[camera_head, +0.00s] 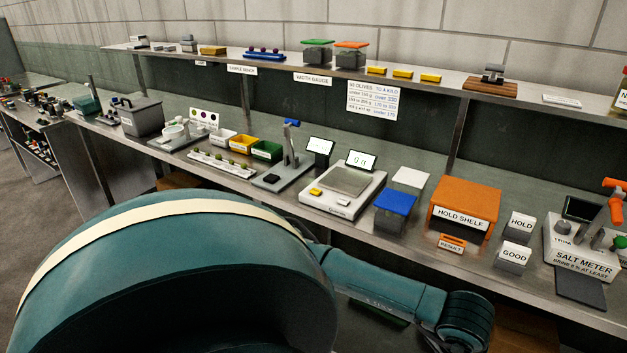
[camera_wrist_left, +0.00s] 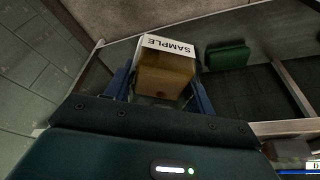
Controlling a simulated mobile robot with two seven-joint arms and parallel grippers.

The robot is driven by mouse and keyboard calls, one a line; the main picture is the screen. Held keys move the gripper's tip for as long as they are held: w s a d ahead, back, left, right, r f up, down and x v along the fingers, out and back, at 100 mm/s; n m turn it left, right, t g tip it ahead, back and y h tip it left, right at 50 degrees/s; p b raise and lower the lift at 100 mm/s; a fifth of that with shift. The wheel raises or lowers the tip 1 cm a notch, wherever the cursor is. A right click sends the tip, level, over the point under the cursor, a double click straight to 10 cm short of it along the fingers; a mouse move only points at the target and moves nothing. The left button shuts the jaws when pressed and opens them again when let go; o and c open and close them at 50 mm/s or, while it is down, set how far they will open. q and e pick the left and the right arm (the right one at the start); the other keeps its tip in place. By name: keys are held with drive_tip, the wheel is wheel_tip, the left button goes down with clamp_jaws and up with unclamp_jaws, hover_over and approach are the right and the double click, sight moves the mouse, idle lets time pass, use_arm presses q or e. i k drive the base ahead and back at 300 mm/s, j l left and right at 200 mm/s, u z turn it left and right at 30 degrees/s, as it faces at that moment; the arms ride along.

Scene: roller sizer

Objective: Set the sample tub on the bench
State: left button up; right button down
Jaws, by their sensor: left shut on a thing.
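The sample tub (camera_wrist_left: 166,77) is a brownish box with a white label reading SAMPLE, upside down in the left wrist view. My left gripper (camera_wrist_left: 160,88) has its blue fingers on both sides of the tub and is shut on it. The tub's far side is hidden. In the head view neither gripper nor tub shows; my teal arm fills the lower foreground. The bench (camera_head: 395,240) is a long grey metal top crowded with equipment. My right gripper is in neither view.
The bench holds a scale (camera_head: 345,188), a blue-topped box (camera_head: 395,209), an orange hold shelf (camera_head: 465,204) and a salt meter (camera_head: 580,256). A raised shelf (camera_head: 275,70) behind carries a SAMPLE BENCH sign (camera_head: 242,70). A green box (camera_wrist_left: 228,55) shows in the left wrist view.

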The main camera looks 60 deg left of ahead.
sight(246, 162)
drive_tip(key=k+j+u, duration=0.1)
drive_tip(key=j, duration=0.45)
drive_tip(key=k+j, duration=0.2)
drive_tip(key=j, duration=0.35)
drive_tip(key=k+j+u, duration=0.15)
drive_tip(key=j, duration=0.9)
drive_tip(key=k+j+u, duration=0.15)
drive_tip(key=j, duration=0.45)
